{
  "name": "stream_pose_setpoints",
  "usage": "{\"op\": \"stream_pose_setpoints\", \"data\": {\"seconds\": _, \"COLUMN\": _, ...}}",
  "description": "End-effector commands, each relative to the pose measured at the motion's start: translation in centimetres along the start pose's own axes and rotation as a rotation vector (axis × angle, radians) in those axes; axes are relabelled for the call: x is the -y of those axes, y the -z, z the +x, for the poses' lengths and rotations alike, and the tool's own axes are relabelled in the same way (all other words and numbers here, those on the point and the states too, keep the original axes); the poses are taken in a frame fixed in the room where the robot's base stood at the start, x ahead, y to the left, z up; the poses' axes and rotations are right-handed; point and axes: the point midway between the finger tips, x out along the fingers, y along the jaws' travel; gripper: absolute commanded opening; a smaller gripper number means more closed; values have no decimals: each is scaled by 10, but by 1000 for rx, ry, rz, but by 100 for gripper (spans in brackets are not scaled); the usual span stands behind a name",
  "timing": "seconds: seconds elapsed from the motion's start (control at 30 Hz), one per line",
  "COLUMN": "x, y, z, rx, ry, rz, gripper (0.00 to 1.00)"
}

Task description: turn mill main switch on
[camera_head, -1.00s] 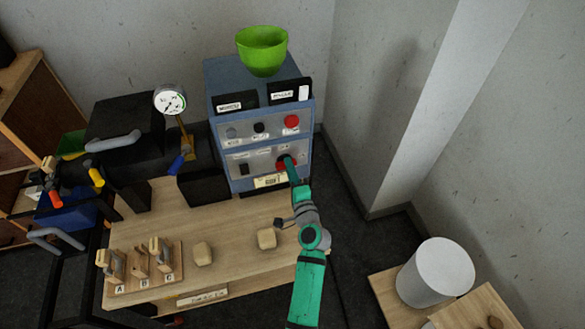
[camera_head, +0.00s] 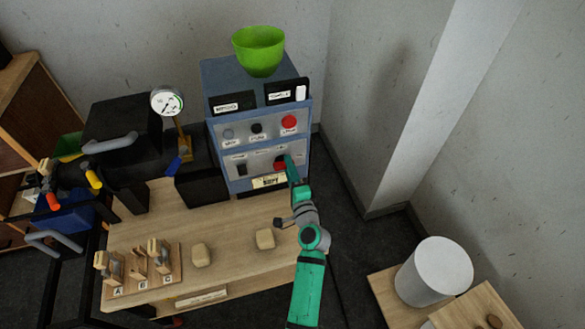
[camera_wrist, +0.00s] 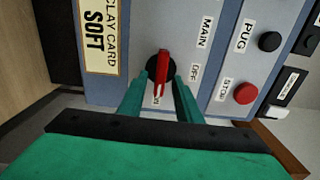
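The mill main switch is a red handle on a round black base (camera_wrist: 162,62) on the blue cabinet's grey panel, beside the words MAIN and OFF. Another label by the handle is partly hidden. In the wrist view the handle lies roughly in line with my fingers. My gripper (camera_wrist: 160,82) has its two green fingers apart, one on each side of the red handle, with narrow gaps showing. In the head view my gripper (camera_head: 287,160) is at the lower panel and partly covers the red switch (camera_head: 279,165).
The red stop button (camera_wrist: 245,93) and black PUG button (camera_wrist: 269,41) are near the switch. A clay card (camera_wrist: 101,35) reading SOFT is on the other side. A green bowl (camera_head: 259,52) stands on the blue cabinet (camera_head: 218,75). Wooden bench (camera_head: 225,230) lies below.

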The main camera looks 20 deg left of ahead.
Motion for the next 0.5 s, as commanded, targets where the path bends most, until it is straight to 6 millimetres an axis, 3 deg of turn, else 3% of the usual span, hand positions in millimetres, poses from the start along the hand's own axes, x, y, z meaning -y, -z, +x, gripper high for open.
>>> {"op": "stream_pose_setpoints", "data": {"seconds": 0.17, "x": -2, "y": 0, "z": -16, "rx": -1, "ry": -2, "rz": 1, "gripper": 31}}
{"op": "stream_pose_setpoints", "data": {"seconds": 0.5, "x": -1, "y": 4, "z": -78, "rx": -6, "ry": -2, "rz": 1, "gripper": 31}}
